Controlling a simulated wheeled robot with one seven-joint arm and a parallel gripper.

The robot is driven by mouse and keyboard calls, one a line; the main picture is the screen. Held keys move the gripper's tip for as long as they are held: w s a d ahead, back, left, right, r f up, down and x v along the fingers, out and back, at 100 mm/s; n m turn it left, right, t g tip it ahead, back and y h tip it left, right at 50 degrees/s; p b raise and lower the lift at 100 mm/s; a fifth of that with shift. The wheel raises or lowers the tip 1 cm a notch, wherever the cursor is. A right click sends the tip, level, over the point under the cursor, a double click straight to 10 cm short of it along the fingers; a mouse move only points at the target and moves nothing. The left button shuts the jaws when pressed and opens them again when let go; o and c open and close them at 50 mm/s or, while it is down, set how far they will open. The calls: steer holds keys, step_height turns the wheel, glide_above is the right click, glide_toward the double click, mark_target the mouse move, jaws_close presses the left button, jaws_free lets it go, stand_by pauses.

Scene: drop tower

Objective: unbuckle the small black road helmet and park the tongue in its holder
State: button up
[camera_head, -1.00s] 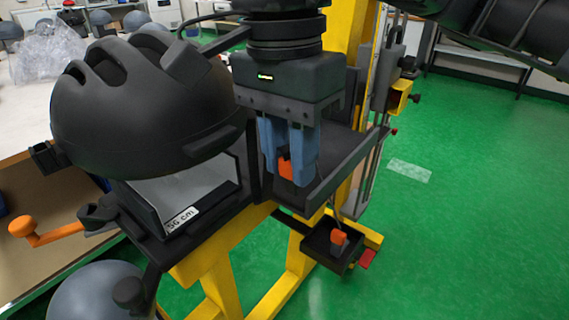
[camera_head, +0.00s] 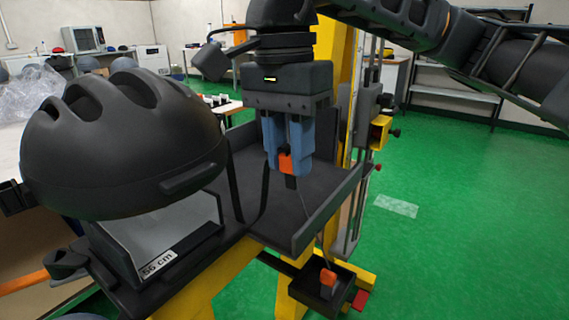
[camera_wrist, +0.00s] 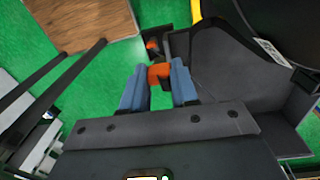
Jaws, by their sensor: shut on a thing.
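The black helmet (camera_head: 120,145) sits on a headform stand marked 56 cm, at the left of the head view. Dark straps (camera_head: 234,190) hang from its right side. My gripper (camera_head: 287,172) is right of the helmet, above the grey tray (camera_head: 325,205). Its blue fingers are shut on a small orange piece (camera_head: 285,162), apparently the buckle tongue, with a dark tip below. The piece also shows between the fingers in the wrist view (camera_wrist: 159,72). Whether a strap is fixed to it is unclear. No holder can be identified for certain.
A small black box (camera_head: 308,289) with another orange piece (camera_head: 328,279) inside hangs low beside the yellow frame (camera_head: 195,290). A yellow block (camera_head: 379,132) sits on the upright rail at right. Green floor (camera_head: 460,200) is clear to the right.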

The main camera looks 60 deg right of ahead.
steer(key=w+d+r+p, duration=0.2)
steer(key=w+d+r, duration=0.5)
steer(key=w+r, duration=0.2)
steer(key=shift+w+d+r+p, duration=0.2)
steer(key=shift+w+p, duration=0.2)
steer(key=shift+w, duration=0.7)
stand_by(0.8)
steer(key=shift+a, duration=0.1)
steer(key=w+a, duration=0.4)
steer(key=a, duration=0.1)
steer(key=shift+w+r+p, duration=0.2)
steer(key=shift+r+p, duration=0.15)
steer(key=shift+p, duration=0.1)
stand_by(0.9)
steer(key=shift+d+f, duration=0.1)
steer(key=shift+f, duration=0.1)
stand_by(0.5)
steer(key=shift+f+b, duration=0.35)
steer(key=shift+b, duration=0.05)
steer(key=shift+s+f+b, duration=0.1)
steer(key=shift+f+b, duration=0.55)
steer(key=shift+f, duration=0.25)
stand_by(1.3)
